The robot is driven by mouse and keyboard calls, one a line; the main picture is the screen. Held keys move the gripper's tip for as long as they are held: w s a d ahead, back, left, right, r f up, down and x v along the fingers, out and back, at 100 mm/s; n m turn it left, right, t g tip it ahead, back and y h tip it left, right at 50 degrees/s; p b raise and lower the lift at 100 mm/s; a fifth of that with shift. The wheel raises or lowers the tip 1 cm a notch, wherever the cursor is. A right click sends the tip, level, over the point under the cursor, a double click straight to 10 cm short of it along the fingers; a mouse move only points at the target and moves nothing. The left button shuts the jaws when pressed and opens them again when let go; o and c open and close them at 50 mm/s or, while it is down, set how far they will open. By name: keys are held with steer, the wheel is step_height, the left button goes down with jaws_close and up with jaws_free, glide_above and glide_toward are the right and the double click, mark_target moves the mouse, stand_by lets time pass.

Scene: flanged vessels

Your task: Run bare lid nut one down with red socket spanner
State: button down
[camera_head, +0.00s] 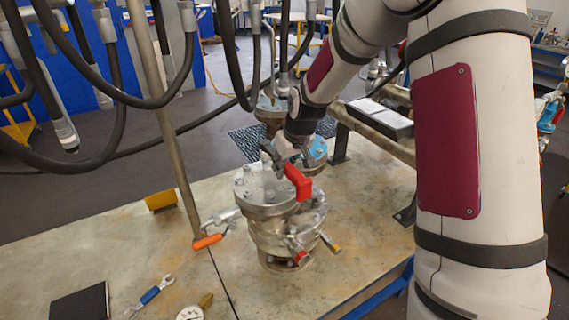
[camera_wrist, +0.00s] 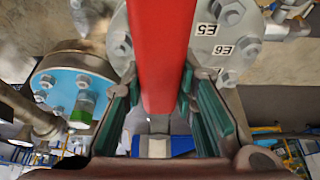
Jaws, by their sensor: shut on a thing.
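The red socket spanner (camera_head: 298,183) is in my gripper (camera_head: 282,153), over the grey lid (camera_head: 256,196) of the front flanged vessel (camera_head: 272,238). In the wrist view its red body (camera_wrist: 160,50) runs between the green-padded fingers (camera_wrist: 160,105), which are shut on it. The lid there (camera_wrist: 203,47) shows hex nuts round its rim, such as one at the right (camera_wrist: 249,47), and labels E5 and E6. The red body hides part of the lid. I cannot tell which nut is lid nut one, nor whether the socket sits on a nut.
A blue-topped vessel (camera_wrist: 72,72) stands close by. A pole (camera_head: 165,110) and black hoses (camera_head: 120,100) stand left. A blue spanner (camera_head: 150,295) and black book (camera_head: 80,303) lie on the bench.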

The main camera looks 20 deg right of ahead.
steer(key=shift+f, duration=0.15)
steer(key=shift+w+f, duration=0.1)
steer(key=shift+f, duration=0.95)
steer(key=shift+a+m+h+b, duration=0.3)
steer(key=shift+a+m+b, duration=0.35)
steer(key=shift+a+m, duration=0.45)
steer(key=shift+a+m+h+p, duration=0.35)
steer(key=shift+a+m+h, duration=0.15)
steer(key=shift+a+m, duration=0.65)
steer(key=a+m, duration=0.1)
steer(key=a+m+p, duration=0.1)
steer(key=shift+w+a+h, duration=0.2)
steer(key=shift+a+h, duration=0.2)
steer(key=shift+w+a+m+h+p, duration=0.35)
steer(key=shift+w+a+m, duration=0.25)
steer(key=shift+a+m, duration=0.35)
steer(key=shift+d, duration=0.1)
